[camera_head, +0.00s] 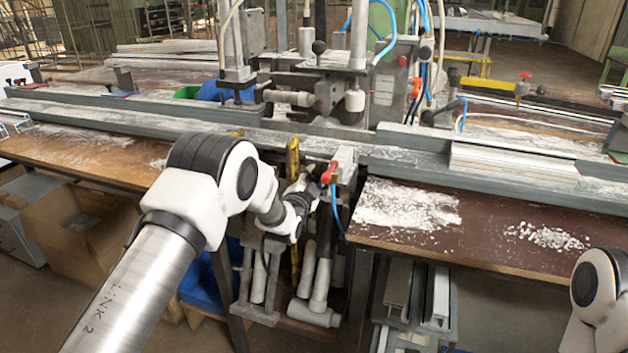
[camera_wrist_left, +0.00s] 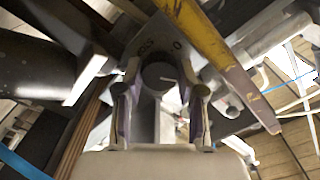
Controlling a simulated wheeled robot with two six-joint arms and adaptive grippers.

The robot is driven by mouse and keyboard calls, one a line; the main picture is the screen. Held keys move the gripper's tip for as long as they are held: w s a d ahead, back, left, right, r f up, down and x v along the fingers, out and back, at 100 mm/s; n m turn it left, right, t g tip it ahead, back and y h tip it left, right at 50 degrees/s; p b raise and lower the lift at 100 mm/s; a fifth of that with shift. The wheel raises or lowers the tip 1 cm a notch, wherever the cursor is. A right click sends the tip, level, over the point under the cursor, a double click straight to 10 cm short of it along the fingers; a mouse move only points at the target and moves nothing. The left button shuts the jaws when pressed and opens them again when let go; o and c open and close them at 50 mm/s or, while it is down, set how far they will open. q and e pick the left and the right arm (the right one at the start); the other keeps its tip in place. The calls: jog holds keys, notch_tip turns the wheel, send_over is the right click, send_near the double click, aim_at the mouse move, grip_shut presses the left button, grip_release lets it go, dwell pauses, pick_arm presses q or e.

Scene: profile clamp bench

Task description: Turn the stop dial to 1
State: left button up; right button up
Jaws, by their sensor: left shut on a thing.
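The stop dial (camera_wrist_left: 158,75) is a dark round knob with a short pale line on its face, the line lying toward the right. It sits on a dark plate (camera_wrist_left: 140,43) with pale markings; one looks like a 0, and no 1 can be made out. My left gripper (camera_wrist_left: 158,100) is shut on the dial, one finger on each side. In the head view my left gripper (camera_head: 318,186) is at the front of the clamp machine, below the profile rail, and the dial is hidden there. My right gripper is out of view.
A yellow bar (camera_wrist_left: 222,62) passes close to the right of the dial. The brown bench top (camera_head: 460,230), with white debris, lies to the right.

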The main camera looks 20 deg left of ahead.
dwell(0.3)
pick_arm(q)
jog(key=o, duration=0.9)
jog(key=shift+c, duration=0.2)
jog(key=s, duration=1.2)
jog(key=shift+a, duration=0.15)
